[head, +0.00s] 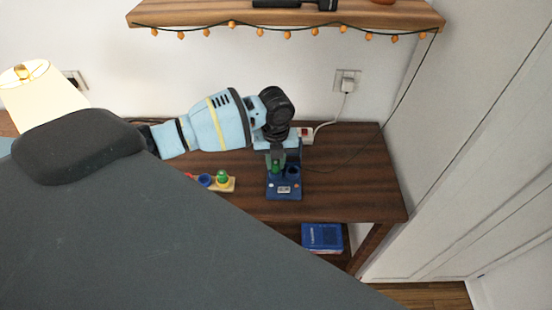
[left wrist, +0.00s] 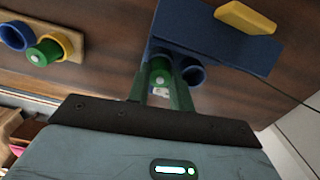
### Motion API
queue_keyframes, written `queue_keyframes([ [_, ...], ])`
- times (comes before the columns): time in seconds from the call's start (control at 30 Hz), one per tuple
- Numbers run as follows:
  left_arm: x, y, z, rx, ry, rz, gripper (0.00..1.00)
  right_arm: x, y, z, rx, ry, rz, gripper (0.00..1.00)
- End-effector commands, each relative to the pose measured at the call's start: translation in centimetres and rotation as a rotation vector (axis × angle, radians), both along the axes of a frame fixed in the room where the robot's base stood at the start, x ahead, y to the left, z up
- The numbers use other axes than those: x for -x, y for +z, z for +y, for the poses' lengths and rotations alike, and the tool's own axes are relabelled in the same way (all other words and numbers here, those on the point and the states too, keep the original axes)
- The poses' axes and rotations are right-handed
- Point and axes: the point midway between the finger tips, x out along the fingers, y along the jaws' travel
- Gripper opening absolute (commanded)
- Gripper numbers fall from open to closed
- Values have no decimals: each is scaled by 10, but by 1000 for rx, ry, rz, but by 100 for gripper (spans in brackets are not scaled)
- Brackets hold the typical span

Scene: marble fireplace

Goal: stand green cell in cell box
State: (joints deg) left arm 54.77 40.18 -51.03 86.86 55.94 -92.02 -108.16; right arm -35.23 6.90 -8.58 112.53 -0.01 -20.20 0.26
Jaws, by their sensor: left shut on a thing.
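The cell box (head: 284,194) is dark blue and stands on the wooden table, with a blue round socket (left wrist: 190,74) at its right in the left wrist view. My left gripper (head: 276,165) points down over the box's left side. It is shut on a green cell (left wrist: 160,74), whose pale end shows between the fingers in the left wrist view. The cell appears upright, beside the visible socket; how deep it sits is hidden by the fingers. My right gripper is not in view.
A tan holder (head: 231,186) left of the box has a blue ring, a yellow ring and another green piece (head: 222,175). A blue book (head: 322,237) lies below the tabletop. The table's right side is clear.

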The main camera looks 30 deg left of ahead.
Motion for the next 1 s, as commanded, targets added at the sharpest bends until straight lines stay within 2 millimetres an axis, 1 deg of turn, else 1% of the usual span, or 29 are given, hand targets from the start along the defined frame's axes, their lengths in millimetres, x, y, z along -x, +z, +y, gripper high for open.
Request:
queue_keyframes([
  [0.43,0,-10,0,1,0,1,0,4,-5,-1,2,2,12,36],
  [0.47,0,-11,0,1,0,0,23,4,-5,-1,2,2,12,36],
  [0.63,0,-10,0,1,0,1,45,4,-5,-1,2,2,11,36],
  [0.67,0,-10,0,0,0,1,47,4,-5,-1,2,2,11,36],
  [0.97,1,-11,0,-1,1,2,47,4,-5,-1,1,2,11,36],
  [1.0,0,-7,0,-1,0,1,47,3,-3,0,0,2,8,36],
])
